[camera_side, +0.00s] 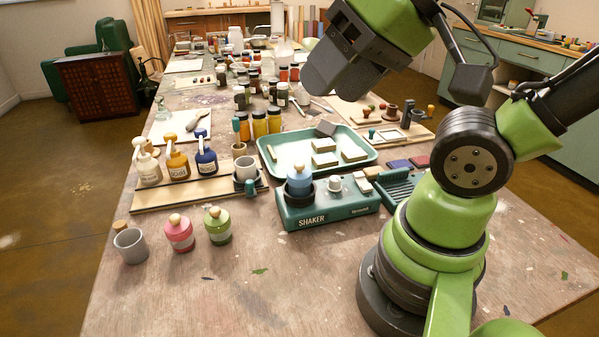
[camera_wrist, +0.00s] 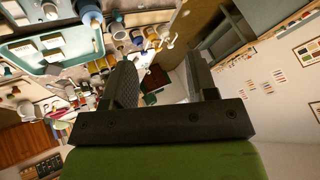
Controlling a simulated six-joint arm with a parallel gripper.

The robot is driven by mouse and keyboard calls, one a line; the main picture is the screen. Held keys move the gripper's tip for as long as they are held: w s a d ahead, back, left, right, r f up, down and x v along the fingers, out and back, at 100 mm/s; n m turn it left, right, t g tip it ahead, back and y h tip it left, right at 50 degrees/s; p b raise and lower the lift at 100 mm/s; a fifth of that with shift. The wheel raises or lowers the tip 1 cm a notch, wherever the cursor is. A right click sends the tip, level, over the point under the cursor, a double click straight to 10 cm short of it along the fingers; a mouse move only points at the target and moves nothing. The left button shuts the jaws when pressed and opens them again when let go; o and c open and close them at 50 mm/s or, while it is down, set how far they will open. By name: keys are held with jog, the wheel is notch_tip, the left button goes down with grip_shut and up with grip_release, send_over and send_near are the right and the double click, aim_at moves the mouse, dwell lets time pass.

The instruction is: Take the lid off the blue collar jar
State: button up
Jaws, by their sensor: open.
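The blue jar (camera_side: 299,183) stands upright in the dark round holder on the left of the green shaker (camera_side: 312,217). Its lid (camera_side: 298,168) is on, with a pale round knob on top. My gripper (camera_side: 322,82) is high above the table, up and to the right of the jar and well apart from it. In the wrist view its two dark fingers (camera_wrist: 161,72) are spread with nothing between them. A blue rounded thing at the top left of that view may be the jar, but I cannot be sure.
A pink jar (camera_side: 179,234) and a green jar (camera_side: 218,226) stand left of the shaker, beside a grey cup (camera_side: 130,246). Pump bottles (camera_side: 177,164) stand on a wooden board. A green tray (camera_side: 370,165) with blocks lies behind the shaker. The front table is mostly clear.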

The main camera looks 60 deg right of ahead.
jog(key=m+g+h, duration=0.3)
jog(key=g, duration=0.3)
send_near(300, 164)
jog(key=f, duration=0.6)
jog(key=w+f, duration=0.1)
jog(key=f, duration=0.2)
jog(key=shift+d+f, duration=0.3)
jog(key=shift+d, duration=0.1)
jog(key=c, duration=0.7)
